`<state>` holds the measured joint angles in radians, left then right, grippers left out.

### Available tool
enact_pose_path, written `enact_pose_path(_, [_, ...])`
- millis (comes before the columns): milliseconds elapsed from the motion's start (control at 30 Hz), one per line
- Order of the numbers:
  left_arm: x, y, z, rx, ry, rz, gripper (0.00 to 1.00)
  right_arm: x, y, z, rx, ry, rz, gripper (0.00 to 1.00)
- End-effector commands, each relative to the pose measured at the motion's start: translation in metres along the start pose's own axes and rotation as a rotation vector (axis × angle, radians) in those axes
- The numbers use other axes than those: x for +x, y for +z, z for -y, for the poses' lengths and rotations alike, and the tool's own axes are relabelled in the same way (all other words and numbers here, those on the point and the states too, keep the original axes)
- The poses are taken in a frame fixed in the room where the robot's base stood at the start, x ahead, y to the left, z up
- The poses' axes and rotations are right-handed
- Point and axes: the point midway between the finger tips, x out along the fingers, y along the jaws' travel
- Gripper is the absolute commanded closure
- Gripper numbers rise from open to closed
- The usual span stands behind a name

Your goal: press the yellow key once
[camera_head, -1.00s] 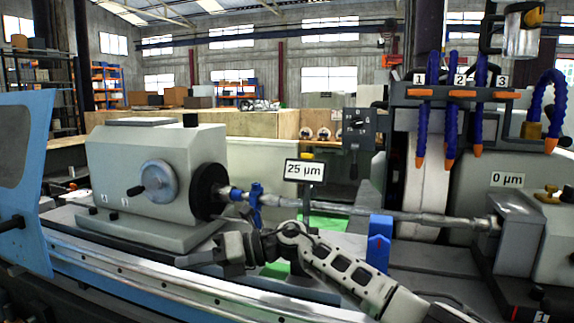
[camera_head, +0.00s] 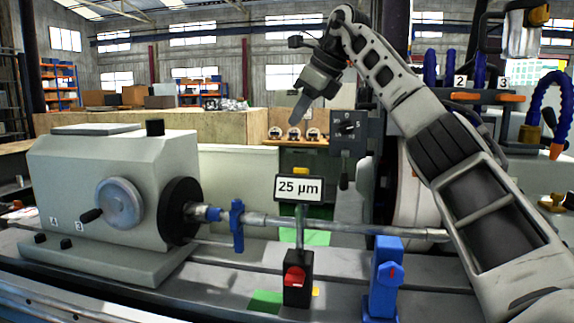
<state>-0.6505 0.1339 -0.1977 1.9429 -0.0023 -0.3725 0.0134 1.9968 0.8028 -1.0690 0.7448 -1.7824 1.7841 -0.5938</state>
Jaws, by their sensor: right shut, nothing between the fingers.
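The yellow key (camera_head: 301,171) is a small yellow block on top of the display that reads "25 µm" (camera_head: 299,189). The display stands on a thin post over a black block with a red part (camera_head: 295,277). My right gripper (camera_head: 296,117) is shut and empty, with its fingers pointing down and slightly left. It is above the yellow key in the picture and apart from it; its depth relative to the key is hard to tell. My left gripper is not in view.
A long shaft (camera_head: 336,227) runs behind the display post from the grey headstock (camera_head: 120,190) to the right. A blue stand (camera_head: 385,280) is right of the post. A lever box (camera_head: 348,132) stands behind. My right arm covers much of the right side.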

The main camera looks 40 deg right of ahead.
Motion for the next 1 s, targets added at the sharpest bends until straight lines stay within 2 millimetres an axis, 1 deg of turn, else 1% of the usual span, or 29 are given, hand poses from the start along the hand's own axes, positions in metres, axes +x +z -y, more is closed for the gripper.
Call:
enact_pose_path(33, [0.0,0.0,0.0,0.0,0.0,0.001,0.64,-0.011,-0.005,0.005,0.011,-0.014,-0.008,1.0])
enact_pose_path(167, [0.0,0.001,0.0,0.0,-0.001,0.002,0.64,-0.024,-0.014,0.011,0.027,-0.029,-0.027,1.0])
enact_pose_path(500, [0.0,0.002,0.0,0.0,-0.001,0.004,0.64,-0.025,-0.016,0.011,0.029,-0.03,-0.03,1.0])
enact_pose_path(633, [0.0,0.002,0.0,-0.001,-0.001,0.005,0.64,-0.023,-0.017,0.01,0.028,-0.03,-0.03,1.0])
enact_pose_path(767, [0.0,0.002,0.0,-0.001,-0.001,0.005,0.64,-0.015,-0.022,0.005,0.027,-0.03,-0.03,1.0])
enact_pose_path(1000, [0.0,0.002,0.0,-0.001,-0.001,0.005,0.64,0.008,-0.041,-0.011,0.027,-0.031,-0.033,1.0])
